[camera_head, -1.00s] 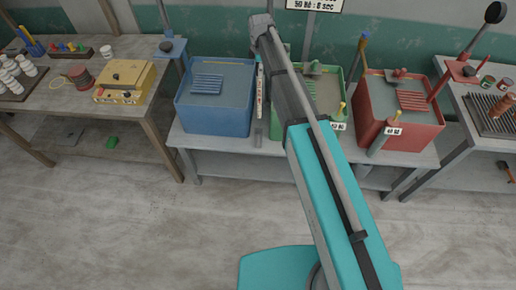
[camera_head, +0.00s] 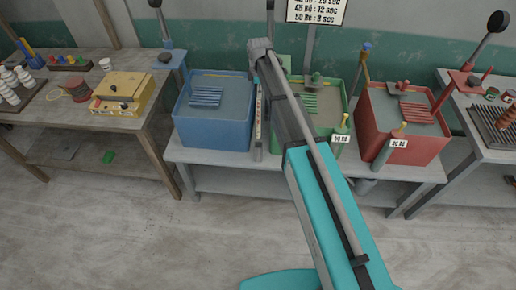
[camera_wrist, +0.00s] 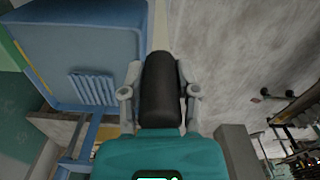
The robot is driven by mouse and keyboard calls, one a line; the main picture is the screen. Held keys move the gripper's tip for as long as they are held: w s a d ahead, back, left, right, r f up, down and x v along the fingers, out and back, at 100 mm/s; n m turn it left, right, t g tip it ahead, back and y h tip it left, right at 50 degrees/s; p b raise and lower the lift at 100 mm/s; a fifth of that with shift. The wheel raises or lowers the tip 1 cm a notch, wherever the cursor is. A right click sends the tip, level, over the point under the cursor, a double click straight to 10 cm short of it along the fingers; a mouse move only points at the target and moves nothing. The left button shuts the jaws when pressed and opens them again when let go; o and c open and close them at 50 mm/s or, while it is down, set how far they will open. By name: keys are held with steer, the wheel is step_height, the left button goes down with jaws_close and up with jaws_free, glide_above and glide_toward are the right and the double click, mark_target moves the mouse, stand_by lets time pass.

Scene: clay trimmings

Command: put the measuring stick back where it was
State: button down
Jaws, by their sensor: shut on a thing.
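The measuring stick (camera_head: 258,118) is a thin, pale upright strip in the head view, between the blue tub (camera_head: 214,136) and the green tub (camera_head: 309,136). Its upper end is close to the end of my arm, which hides part of the view there. In the wrist view my gripper (camera_wrist: 160,90) has its two grey fingers shut on a dark, rounded piece, which I take to be the stick's grip. The blue tub also shows in the wrist view (camera_wrist: 112,40), to the left of my fingers. I cannot tell whether the stick's lower end touches anything.
A red tub (camera_head: 402,148) stands right of the green one on the same grey bench (camera_head: 225,160). A wooden table (camera_head: 50,128) on the left carries a yellow box (camera_head: 121,96). Another bench with a dark rack (camera_head: 493,122) stands at the right. The floor in front is clear.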

mark_target(259, 102)
steer(key=shift+f+b, duration=6.6)
steer(key=shift+f, duration=0.15)
step_height(259, 102, down, 4)
steer(key=b, duration=0.4)
steer(key=shift+f+b, duration=0.25)
steer(key=shift+b, duration=0.05)
steer(key=shift+f, duration=0.1)
steer(key=shift+c, duration=1.8)
jaws_free()
step_height(259, 102, up, 12)
steer(key=p, duration=1.2)
